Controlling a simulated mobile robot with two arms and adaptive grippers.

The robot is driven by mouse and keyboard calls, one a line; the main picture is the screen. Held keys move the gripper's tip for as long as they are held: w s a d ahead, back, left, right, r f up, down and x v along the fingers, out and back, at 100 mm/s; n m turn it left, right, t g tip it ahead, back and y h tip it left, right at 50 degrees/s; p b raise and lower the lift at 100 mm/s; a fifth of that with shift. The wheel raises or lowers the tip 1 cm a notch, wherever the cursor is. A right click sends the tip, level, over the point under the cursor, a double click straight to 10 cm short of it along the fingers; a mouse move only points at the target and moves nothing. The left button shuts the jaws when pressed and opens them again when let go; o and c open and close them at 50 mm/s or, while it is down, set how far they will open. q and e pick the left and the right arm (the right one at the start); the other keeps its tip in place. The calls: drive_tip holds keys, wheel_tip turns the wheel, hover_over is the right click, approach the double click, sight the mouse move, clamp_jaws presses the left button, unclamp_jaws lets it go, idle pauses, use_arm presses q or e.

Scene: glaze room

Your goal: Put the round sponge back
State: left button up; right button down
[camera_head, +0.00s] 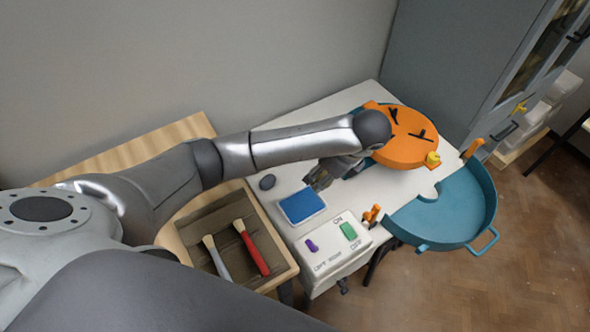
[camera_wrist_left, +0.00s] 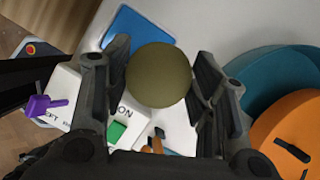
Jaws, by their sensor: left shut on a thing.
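The round sponge (camera_wrist_left: 158,75) is an olive-green ball in the left wrist view. It sits between the two fingers of my left gripper, which is shut on it. In the head view my left gripper (camera_head: 320,178) is over the white table, just behind a flat blue square (camera_head: 302,206). The sponge is hidden there by the gripper and arm. In the left wrist view the blue square (camera_wrist_left: 128,28) lies beyond the sponge, partly covered by a finger. I cannot tell the sponge's height above the table. My right gripper is not in view.
A white switch box (camera_head: 328,245) with purple and green controls is in front. An orange disc (camera_head: 405,138) and a teal half-basin (camera_head: 455,212) stand right. A wooden tray (camera_head: 283,275) holds two brushes.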

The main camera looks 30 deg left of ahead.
use_arm(q)
drive_tip(key=w+a+f+b, duration=0.1)
drive_tip(key=w+a+f, duration=0.1)
drive_tip(key=a+f, duration=0.1)
drive_tip(key=w+a+f+b, duration=0.1)
drive_tip(key=w+a+f, duration=0.1)
drive_tip(key=a+f, duration=0.1)
drive_tip(key=w+a+f+b, duration=0.2)
drive_tip(key=w+a+f, duration=0.1)
drive_tip(key=a, duration=0.1)
drive_tip(key=shift+w+a, duration=0.1)
drive_tip(key=shift+a, duration=0.2)
drive_tip(key=shift+w+a+f, duration=0.2)
drive_tip(key=shift+a+f, duration=0.15)
drive_tip(key=shift+f, duration=1.6)
drive_tip(key=shift+f, duration=0.1)
drive_tip(key=o, duration=0.9)
